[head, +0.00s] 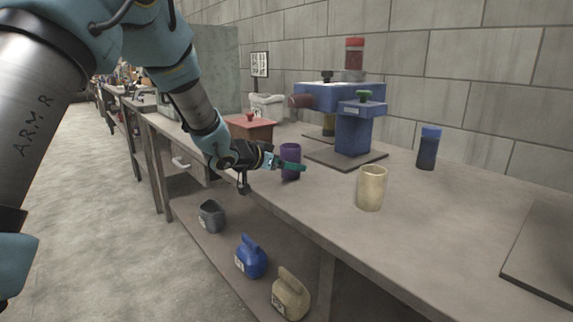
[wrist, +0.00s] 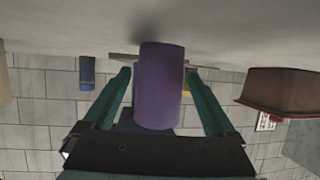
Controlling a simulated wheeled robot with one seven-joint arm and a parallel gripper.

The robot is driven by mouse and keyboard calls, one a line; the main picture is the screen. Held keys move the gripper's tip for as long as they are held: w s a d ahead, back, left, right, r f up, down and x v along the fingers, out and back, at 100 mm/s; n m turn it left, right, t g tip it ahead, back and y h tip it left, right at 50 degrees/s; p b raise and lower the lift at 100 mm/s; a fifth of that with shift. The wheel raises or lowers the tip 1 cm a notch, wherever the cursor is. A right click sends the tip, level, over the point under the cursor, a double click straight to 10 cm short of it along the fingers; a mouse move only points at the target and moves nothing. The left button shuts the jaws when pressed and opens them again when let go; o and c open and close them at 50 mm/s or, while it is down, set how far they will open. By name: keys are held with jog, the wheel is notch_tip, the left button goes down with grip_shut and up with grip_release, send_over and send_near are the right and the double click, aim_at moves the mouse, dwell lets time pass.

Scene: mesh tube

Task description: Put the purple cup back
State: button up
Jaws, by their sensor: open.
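The purple cup (head: 290,153) stands upright on the workbench (head: 330,200) near its front edge. In the wrist view, which is upside down, the purple cup (wrist: 161,85) is between the two teal fingers. My gripper (head: 291,167) is low over the bench, with one finger in front of the cup in the head view. My gripper (wrist: 158,75) is open, with a finger on each side of the cup. A narrow gap shows beside each fingertip; contact is hard to judge. The finger in front hides part of the cup in the head view.
A cream cup (head: 371,188) stands to the right. A blue bottle (head: 428,148) is farther back. A blue machine (head: 352,130) on a dark base stands behind the purple cup. A red-brown box (head: 250,128) is behind my gripper. Jugs (head: 251,257) sit on the lower shelf.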

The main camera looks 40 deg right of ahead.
jog(key=shift+a+r, duration=0.2)
jog(key=v, duration=1.1)
jog(key=shift+a+r, duration=0.1)
jog(key=shift+a, duration=0.15)
